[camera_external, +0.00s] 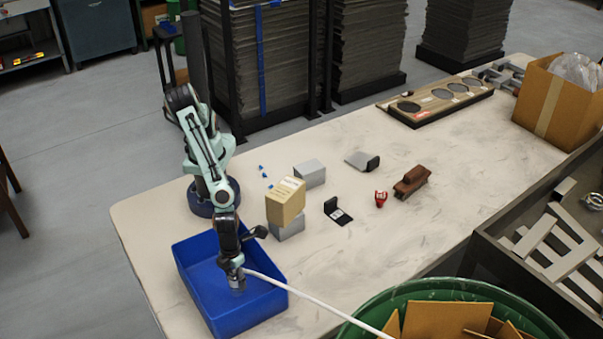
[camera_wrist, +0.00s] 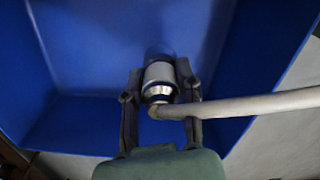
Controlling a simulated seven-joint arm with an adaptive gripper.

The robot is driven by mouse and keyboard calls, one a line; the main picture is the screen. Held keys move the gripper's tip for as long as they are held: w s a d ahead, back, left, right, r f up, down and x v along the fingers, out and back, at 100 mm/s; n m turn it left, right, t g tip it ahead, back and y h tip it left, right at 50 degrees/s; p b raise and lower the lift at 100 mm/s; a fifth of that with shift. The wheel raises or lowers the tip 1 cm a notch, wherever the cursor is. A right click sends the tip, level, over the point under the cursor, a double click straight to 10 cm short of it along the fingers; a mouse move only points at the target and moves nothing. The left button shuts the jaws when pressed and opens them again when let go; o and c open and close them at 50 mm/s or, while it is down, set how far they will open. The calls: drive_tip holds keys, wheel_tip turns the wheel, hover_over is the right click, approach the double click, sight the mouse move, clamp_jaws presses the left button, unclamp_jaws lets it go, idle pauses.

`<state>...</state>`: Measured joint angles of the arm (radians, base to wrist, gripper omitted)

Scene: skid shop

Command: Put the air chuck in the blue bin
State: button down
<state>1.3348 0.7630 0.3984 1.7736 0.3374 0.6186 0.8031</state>
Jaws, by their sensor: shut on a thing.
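The air chuck is a metal cylinder with a pale hose or stem running off to the right; it shows in the wrist view (camera_wrist: 160,78) between my fingers. In the external view the air chuck (camera_external: 237,281) is small, at the tip of my gripper (camera_external: 235,268). My gripper, also in the wrist view (camera_wrist: 160,100), is shut on the air chuck. The blue bin (camera_external: 257,319) is open-topped at the table's near left. My gripper and the air chuck are over or inside the bin; whether the chuck touches the floor I cannot tell.
A cardboard box (camera_external: 284,203) sits on a grey block (camera_external: 288,229) behind the bin. The pale hose (camera_external: 320,303) crosses the bin's right wall toward a green barrel (camera_external: 450,290). A black bracket (camera_external: 337,211), red part (camera_external: 381,199) and brown block (camera_external: 411,181) lie farther right.

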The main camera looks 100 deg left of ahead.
sight(235, 273)
drive_tip(key=shift+w+d+f, duration=0.1)
drive_tip(key=shift+d+f, duration=0.05)
drive_tip(key=shift+f, duration=0.8)
drive_tip(key=shift+w+d+f, duration=0.1)
drive_tip(key=shift+d+f, duration=0.05)
drive_tip(key=shift+f, duration=0.8)
drive_tip(key=shift+f, duration=0.15)
drive_tip(key=c, duration=0.8)
unclamp_jaws()
wheel_tip(235, 273, up, 12)
drive_tip(key=shift+r, duration=0.2)
